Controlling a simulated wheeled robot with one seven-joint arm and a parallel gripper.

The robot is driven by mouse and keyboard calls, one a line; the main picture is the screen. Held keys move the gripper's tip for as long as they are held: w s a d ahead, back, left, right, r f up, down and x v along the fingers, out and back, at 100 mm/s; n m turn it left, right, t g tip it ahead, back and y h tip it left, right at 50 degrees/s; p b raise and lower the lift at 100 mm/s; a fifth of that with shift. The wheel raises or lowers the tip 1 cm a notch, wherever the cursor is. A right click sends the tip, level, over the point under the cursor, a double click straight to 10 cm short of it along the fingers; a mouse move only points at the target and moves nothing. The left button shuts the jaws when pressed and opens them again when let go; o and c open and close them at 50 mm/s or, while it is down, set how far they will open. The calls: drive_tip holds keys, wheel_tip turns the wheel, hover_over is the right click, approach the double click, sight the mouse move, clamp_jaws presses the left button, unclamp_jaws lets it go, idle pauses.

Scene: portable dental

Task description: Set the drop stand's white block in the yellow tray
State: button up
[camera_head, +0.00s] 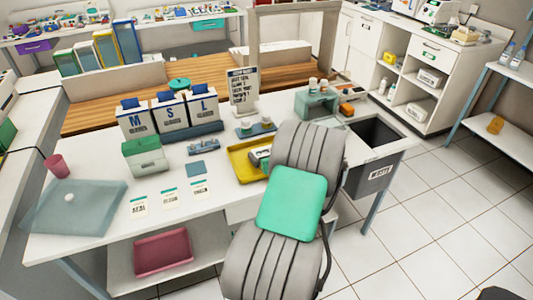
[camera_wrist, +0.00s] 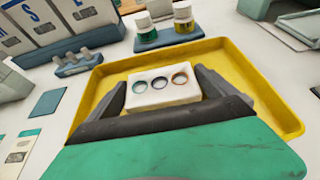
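The white block (camera_wrist: 163,93) has three round holes in its top, with rims of different colours. It is inside the outline of the yellow tray (camera_wrist: 270,95); I cannot tell whether its underside touches the tray floor. My gripper (camera_wrist: 161,82) has one dark finger against each end of the block and appears shut on it. The yellow tray also shows in the head view (camera_head: 240,168), where my arm hides its right part. A dark teal stand (camera_wrist: 188,36) with two white-capped bottles is just behind the tray.
A glove box row (camera_head: 168,115) stands behind the tray, with a small blue-grey rack (camera_head: 202,147) in front. A sign (camera_head: 242,88) and a teal-grey holder (camera_head: 316,103) stand behind and right. A waste bin (camera_head: 371,176) is at the table's right end.

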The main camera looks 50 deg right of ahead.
drive_tip(key=shift+o, duration=0.2)
drive_tip(key=shift+r, duration=0.1)
